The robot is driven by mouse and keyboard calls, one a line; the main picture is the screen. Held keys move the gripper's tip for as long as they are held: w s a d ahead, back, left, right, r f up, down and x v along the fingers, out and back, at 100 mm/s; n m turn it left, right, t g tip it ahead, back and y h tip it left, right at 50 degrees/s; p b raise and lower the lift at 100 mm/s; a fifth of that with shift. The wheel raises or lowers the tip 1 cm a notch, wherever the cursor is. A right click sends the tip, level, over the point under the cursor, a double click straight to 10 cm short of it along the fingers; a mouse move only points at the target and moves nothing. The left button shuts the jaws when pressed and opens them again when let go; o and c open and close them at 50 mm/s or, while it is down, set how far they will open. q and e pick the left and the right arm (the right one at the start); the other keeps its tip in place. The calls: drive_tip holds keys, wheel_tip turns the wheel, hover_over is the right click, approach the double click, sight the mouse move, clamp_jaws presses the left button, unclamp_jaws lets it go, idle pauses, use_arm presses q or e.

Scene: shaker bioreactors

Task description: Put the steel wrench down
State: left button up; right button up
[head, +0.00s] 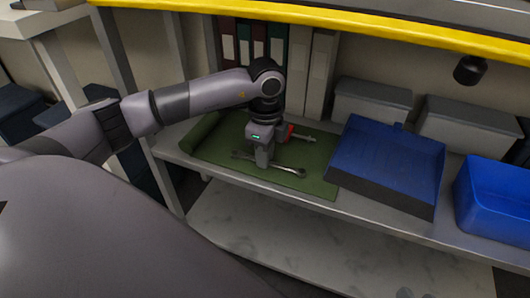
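The steel wrench (291,170) lies low over the green mat (315,184) on the shelf, with its ring end to the right. My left gripper (263,158) points down at the middle of the wrench. A finger hides part of the wrench's shaft, and the wrench shows on both sides of it. I cannot tell whether the fingers grip the wrench or stand apart around it, nor whether the wrench fully rests on the mat. My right gripper is not in view.
A red-handled tool (303,137) lies just behind my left gripper. Grey boxes (372,103) and binders (244,45) stand at the back. A yellow-edged shelf (330,22) runs overhead.

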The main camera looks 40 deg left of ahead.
use_arm(q)
drive_tip(key=shift+o, duration=1.3)
